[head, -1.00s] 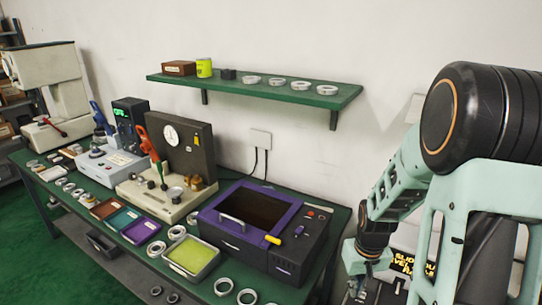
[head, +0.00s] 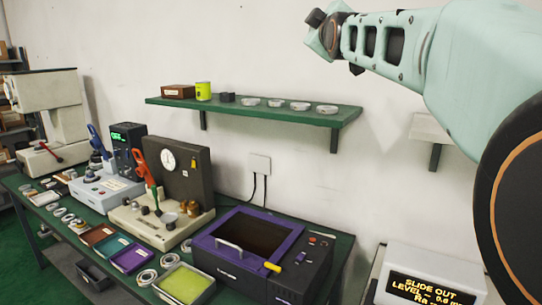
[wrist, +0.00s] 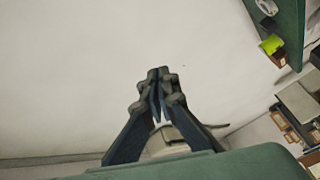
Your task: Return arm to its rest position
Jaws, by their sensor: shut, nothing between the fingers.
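My arm (head: 440,45) is raised at the upper right of the head view, its end reaching left in front of the wall. The end of the arm (head: 328,30) is high, above and apart from the right end of the green shelf; the fingers cannot be made out in the head view. In the wrist view my gripper (wrist: 160,75) is shut, its dark fingers together with nothing between them. Pale wall shows behind the fingers.
Below is a bench with a purple-framed machine (head: 262,250), trays, rings and gauges. A display unit (head: 425,280) stands lower right. Bare wall surrounds the arm's end.

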